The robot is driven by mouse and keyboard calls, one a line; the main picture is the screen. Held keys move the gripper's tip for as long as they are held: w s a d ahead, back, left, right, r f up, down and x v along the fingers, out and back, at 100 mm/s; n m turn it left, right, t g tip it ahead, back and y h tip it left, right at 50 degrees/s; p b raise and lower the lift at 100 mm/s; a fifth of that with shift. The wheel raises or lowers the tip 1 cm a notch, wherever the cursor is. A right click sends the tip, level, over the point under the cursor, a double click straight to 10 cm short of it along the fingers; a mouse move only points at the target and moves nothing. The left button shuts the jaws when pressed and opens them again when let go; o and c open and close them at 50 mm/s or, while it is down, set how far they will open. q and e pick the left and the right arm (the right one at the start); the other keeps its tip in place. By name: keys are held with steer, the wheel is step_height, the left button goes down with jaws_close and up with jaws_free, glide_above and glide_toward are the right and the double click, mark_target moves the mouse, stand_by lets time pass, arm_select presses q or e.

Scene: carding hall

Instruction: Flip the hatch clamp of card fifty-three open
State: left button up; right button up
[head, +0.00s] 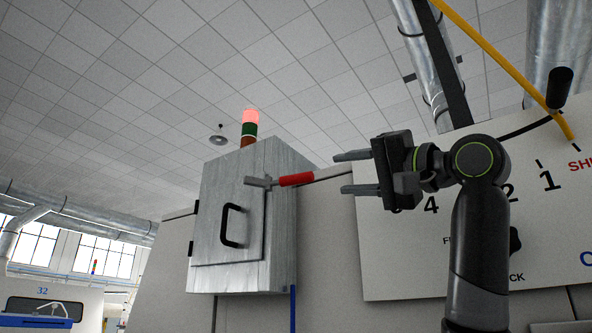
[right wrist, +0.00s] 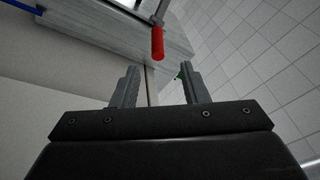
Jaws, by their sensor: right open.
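The hatch clamp (head: 296,180) is a metal lever with a red grip across the front of a grey metal hatch box (head: 281,240). Its red grip points right, towards my right gripper. The hatch door (head: 213,215) has a black pull handle and looks shut. My right gripper (head: 345,173) is open and empty, its fingers pointing left at the grip's end. In the right wrist view the red grip (right wrist: 157,43) lies just beyond the fingertips (right wrist: 160,72), apart from them. I see no number fifty-three. My left gripper is out of view.
A lit red signal lamp (head: 250,116) stands above the box. A white panel with numbers (head: 400,270) is behind my right arm. A yellow pipe (head: 500,62) and silver ducts (head: 418,60) run above. A machine marked 32 (head: 85,296) stands far left.

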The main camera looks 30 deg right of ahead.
mark_target(305, 179)
steer(key=x, duration=0.1)
steer(key=p+x, duration=0.1)
steer(key=x, duration=0.3)
steer(key=shift+d+p, duration=0.3)
steer(key=shift+p, duration=0.1)
steer(key=p+x, duration=0.2)
steer(key=x, duration=0.2)
steer(key=shift+w+a+r+p, duration=0.15)
steer(key=shift+w+p, duration=0.1)
steer(key=shift+p, duration=0.1)
steer(key=p+x, duration=0.1)
steer(key=x, duration=0.2)
steer(key=shift+a+p, duration=0.1)
steer(key=shift+p, duration=0.25)
steer(key=shift+w, duration=0.55)
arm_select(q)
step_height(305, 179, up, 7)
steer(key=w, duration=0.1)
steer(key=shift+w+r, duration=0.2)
arm_select(e)
steer(key=shift+s, duration=0.1)
steer(key=shift+c, duration=0.7)
jaws_close()
